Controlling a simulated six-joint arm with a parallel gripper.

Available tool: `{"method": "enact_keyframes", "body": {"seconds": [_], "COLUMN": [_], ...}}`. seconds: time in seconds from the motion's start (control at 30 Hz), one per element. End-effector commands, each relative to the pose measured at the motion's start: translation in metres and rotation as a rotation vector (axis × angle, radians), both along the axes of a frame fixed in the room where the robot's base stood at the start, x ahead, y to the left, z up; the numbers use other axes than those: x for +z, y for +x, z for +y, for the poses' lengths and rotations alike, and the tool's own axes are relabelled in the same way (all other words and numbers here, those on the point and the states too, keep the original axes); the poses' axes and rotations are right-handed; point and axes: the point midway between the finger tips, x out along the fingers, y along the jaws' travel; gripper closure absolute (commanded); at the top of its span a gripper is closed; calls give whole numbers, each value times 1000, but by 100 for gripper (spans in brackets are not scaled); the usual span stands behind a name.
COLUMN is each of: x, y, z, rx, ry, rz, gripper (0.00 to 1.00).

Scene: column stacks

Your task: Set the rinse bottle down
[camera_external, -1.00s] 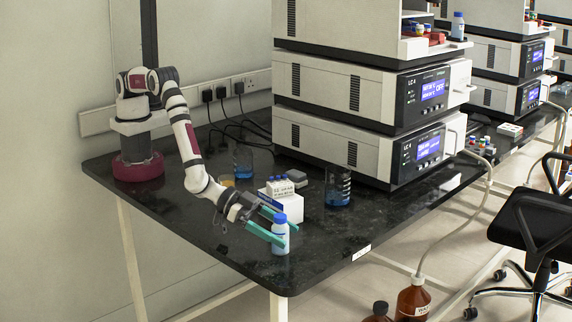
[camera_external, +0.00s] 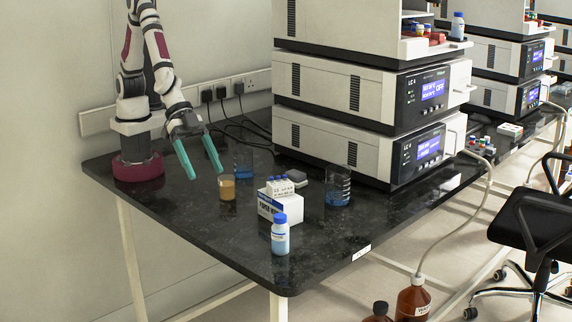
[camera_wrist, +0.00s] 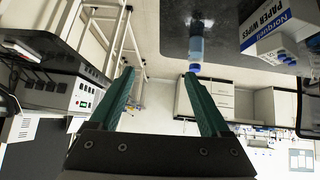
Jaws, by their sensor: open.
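The rinse bottle (camera_external: 280,238), light blue with a blue cap, stands upright on the dark bench top near its front corner. It also shows in the wrist view (camera_wrist: 196,45), where the picture is upside down and nothing touches it. My gripper (camera_external: 201,172) has two green fingers spread wide with nothing between them. It is raised over the left part of the bench, well back and to the left of the bottle. In the wrist view the fingers (camera_wrist: 158,72) are also apart and empty.
A white wipes box (camera_external: 285,207) with small vials on top stands just behind the bottle. Stacked instruments (camera_external: 360,148) fill the back right. The bench's left front is clear.

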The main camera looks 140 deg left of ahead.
Motion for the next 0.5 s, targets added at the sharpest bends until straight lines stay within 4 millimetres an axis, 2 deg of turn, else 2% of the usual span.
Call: {"method": "enact_keyframes", "body": {"seconds": [0.03, 0.07, 0.1, 0.13, 0.17, 0.2, 0.3, 0.4, 0.5], "x": [23, 31, 39, 43, 47, 49, 53, 55, 56], "y": [-40, -72, -118, -152, -186, -228, -305, -346, -359], "z": [6, 12, 23, 34, 47, 64, 101, 123, 129], "rx": [-86, -144, -212, -255, -288, -320, -357, -362, -366], "ry": [13, 34, 73, 110, 149, 204, 322, 393, 417], "rz": [83, 155, 254, 329, 400, 491, 665, 763, 797], "gripper": [19, 19, 19, 19, 19, 19, 19, 19, 19]}}
